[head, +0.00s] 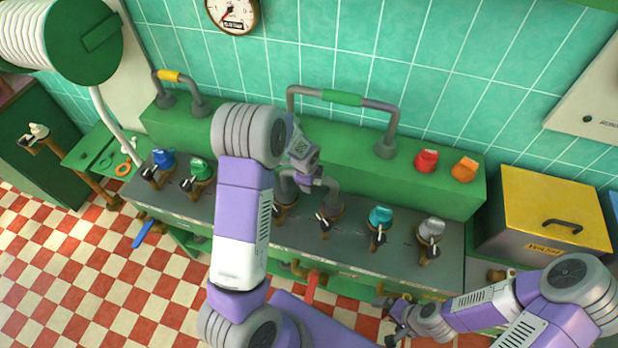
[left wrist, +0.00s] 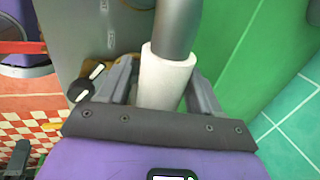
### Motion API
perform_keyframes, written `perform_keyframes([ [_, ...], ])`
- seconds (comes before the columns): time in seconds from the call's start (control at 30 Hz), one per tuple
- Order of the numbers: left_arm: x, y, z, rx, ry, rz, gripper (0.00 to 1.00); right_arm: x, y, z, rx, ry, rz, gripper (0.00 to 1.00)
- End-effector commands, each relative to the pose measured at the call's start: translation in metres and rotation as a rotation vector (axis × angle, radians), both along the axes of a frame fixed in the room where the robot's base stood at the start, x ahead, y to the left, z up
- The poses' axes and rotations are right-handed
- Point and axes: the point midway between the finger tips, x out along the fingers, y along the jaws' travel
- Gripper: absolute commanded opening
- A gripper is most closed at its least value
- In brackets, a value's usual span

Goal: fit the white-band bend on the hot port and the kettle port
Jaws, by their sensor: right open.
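The white-band bend (head: 332,186) is a grey curved pipe over the middle of the grey bench top, with its legs over two brass-collared fittings. Its white band (left wrist: 165,80) shows in the left wrist view, between the fingers of my left gripper (left wrist: 163,92), which look shut on it. In the head view my left gripper (head: 308,172) hides the band and part of the bend. I cannot tell which fitting is the hot port or kettle port, or whether the legs are fully seated. My right gripper (head: 393,322) is open and empty, low at the bench front.
A yellow-banded bend (head: 169,76) and a green-banded bend (head: 343,98) stand on the green ledge behind. Valves with blue, green, teal (head: 380,217) and grey caps line the bench. Red (head: 426,161) and orange knobs sit on the ledge. A yellow-lidded box (head: 550,205) is at right.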

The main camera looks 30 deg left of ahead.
Motion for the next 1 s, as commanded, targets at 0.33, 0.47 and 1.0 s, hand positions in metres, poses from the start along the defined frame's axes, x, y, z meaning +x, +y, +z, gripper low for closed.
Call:
perform_keyframes([
  [0.33,-0.002,0.0,-0.001,0.0,0.005,0.0,0.75,0.0,0.0,0.0,0.0,0.0,0.0,1.0],
  [0.47,-0.003,-0.001,0.01,0.0,0.001,0.0,0.75,0.0,0.0,0.0,0.0,0.0,0.0,1.0],
  [1.0,-0.02,-0.005,0.072,0.0,0.002,0.0,0.75,0.0,0.0,0.0,0.0,0.0,0.0,1.0],
])
